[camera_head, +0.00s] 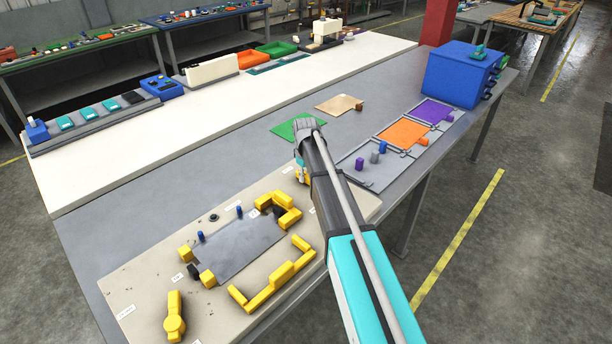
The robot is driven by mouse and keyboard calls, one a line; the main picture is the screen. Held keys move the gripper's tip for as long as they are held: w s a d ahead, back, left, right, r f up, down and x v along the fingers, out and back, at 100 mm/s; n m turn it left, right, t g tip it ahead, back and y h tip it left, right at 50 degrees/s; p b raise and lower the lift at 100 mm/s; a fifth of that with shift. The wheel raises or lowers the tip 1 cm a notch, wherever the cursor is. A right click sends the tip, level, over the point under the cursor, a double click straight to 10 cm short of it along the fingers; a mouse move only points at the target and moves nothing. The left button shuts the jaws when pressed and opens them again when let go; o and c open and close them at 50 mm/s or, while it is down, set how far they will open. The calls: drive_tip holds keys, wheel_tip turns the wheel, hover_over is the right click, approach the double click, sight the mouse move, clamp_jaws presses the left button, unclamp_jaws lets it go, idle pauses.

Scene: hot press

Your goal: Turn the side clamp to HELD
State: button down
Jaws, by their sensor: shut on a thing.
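My gripper (301,160) is at the far right corner of the beige fixture board (130,277). It is shut on a small yellow part, taken to be the side clamp (302,177), which shows just below the fingers. My fingers and arm hide most of this part, so its turn angle cannot be told. A grey plate (238,247) lies on the board among yellow blocks (283,274). The small white labels are too small to read.
A green sheet (290,127) and a tan sheet (340,104) lie beyond my gripper. To the right are trays with orange (402,132) and purple (434,111) sheets and a blue box (459,76). Small pegs (374,157) stand close to my arm. The grey table left of the board is clear.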

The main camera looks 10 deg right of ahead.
drive_tip(key=shift+w, duration=0.15)
idle(0.3)
drive_tip(key=shift+c, duration=2.1)
unclamp_jaws()
